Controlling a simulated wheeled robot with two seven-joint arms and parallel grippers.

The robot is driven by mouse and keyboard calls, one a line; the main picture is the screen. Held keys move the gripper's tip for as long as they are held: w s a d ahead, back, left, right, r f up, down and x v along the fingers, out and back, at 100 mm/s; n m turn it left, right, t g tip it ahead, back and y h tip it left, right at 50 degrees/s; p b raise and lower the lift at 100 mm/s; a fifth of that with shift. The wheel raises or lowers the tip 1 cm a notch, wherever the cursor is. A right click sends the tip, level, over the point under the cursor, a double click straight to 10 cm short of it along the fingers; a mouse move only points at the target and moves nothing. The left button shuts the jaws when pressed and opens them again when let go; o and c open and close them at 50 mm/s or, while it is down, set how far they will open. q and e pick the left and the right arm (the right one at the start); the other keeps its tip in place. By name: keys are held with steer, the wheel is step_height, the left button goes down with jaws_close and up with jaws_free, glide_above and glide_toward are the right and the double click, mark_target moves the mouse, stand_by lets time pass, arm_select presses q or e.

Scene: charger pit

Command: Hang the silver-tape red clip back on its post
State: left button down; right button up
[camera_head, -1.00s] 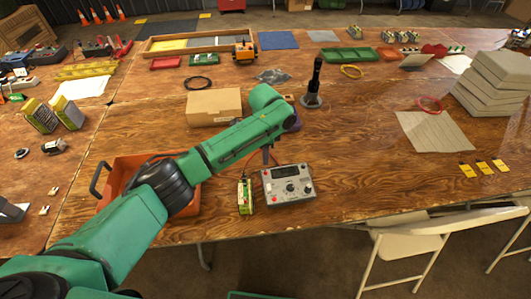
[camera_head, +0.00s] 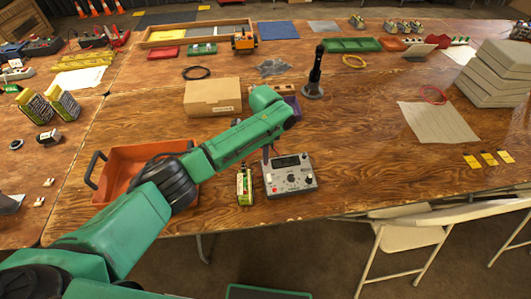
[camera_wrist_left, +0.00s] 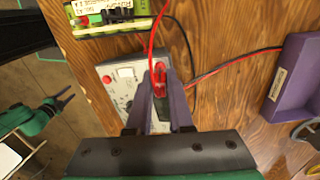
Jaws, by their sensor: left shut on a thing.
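My left gripper (camera_head: 267,153) points down at the back left edge of the grey charger (camera_head: 290,176). In the left wrist view my left gripper (camera_wrist_left: 160,92) is shut on a red clip (camera_wrist_left: 159,76) with a red wire. The charger (camera_wrist_left: 124,88) lies below and behind the fingers there, with a red knob. I cannot make out silver tape on the clip, and the post is not clear behind the fingers. A green and yellow battery pack (camera_head: 245,187) stands left of the charger. My right gripper (camera_wrist_left: 65,98) shows small at the left wrist view's left edge; its jaws are unclear.
An orange tray (camera_head: 128,165) lies left, partly under my left arm. A cardboard box (camera_head: 212,97) and a purple bin (camera_wrist_left: 293,85) are behind the charger. A black rod on a stand (camera_head: 314,75) rises further back.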

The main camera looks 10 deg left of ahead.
arm_select(q)
steer(key=shift+p, duration=0.3)
steer(key=shift+f+p, duration=0.2)
steer(key=shift+p, duration=0.1)
stand_by(1.1)
steer(key=c, duration=0.7)
jaws_free()
steer(key=shift+c, duration=0.2)
steer(key=shift+o, duration=1.1)
steer(key=shift+r, duration=0.1)
